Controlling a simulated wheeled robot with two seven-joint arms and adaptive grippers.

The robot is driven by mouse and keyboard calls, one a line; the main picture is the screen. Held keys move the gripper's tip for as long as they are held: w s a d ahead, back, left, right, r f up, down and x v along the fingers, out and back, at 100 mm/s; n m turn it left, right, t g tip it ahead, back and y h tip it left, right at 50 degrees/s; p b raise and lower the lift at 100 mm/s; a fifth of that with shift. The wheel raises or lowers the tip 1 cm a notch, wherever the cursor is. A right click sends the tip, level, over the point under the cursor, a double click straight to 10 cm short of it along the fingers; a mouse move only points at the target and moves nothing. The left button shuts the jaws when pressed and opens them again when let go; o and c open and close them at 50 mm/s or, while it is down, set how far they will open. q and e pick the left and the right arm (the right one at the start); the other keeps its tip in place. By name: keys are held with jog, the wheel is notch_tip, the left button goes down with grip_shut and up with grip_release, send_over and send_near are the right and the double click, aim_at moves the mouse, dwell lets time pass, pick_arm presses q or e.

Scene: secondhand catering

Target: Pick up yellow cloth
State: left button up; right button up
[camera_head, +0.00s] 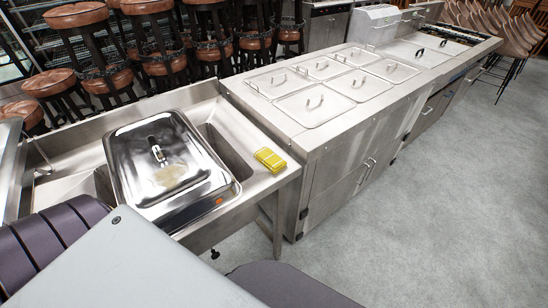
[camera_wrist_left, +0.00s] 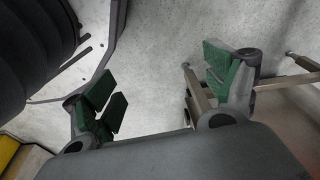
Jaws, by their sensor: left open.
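The yellow cloth (camera_head: 270,159) lies flat on the right-hand end of the steel sink counter, beside the large covered pan, in the head view. My left gripper (camera_wrist_left: 160,85) shows in the left wrist view with its two green-padded fingers wide apart. It is open, with nothing between the fingers but grey floor behind them. I cannot make out the cloth between the fingers. Neither gripper shows in the head view, so I cannot place the left one relative to the cloth. My right gripper is not in view.
A lidded chrome pan (camera_head: 170,165) stands over the sink (camera_head: 230,150), left of the cloth. A steel counter (camera_head: 330,150) with several lidded wells adjoins at the right. Stools (camera_head: 85,80) crowd behind. The floor (camera_head: 430,200) at right is clear. Thin metal legs (camera_wrist_left: 200,105) show in the wrist view.

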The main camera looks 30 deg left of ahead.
pick_arm(q)
jog(key=w+d+r+m+h+p, duration=0.15)
jog(key=w+d+r+m, duration=0.35)
jog(key=r, duration=1.1)
jog(key=w+d+r+m+t+p, duration=0.1)
jog(key=w+d+r+p, duration=0.15)
jog(key=w+r, duration=0.95)
jog(key=w+d+r+m+h+p, duration=0.1)
jog(key=w+d+r+m, duration=0.2)
jog(key=r, duration=1.7)
jog(key=w+a+r+m+g+y, duration=0.1)
jog(key=w+a+r+m, duration=0.4)
jog(key=a+r, duration=0.3)
jog(key=w+a+r+m+g+y, duration=0.1)
jog(key=w+a+r+m, duration=0.4)
jog(key=a, duration=0.5)
notch_tip(320, 180, up, 3)
jog(key=shift+w+a+f+g, duration=0.2)
jog(key=shift+w+g, duration=0.3)
jog(key=shift+w, duration=0.3)
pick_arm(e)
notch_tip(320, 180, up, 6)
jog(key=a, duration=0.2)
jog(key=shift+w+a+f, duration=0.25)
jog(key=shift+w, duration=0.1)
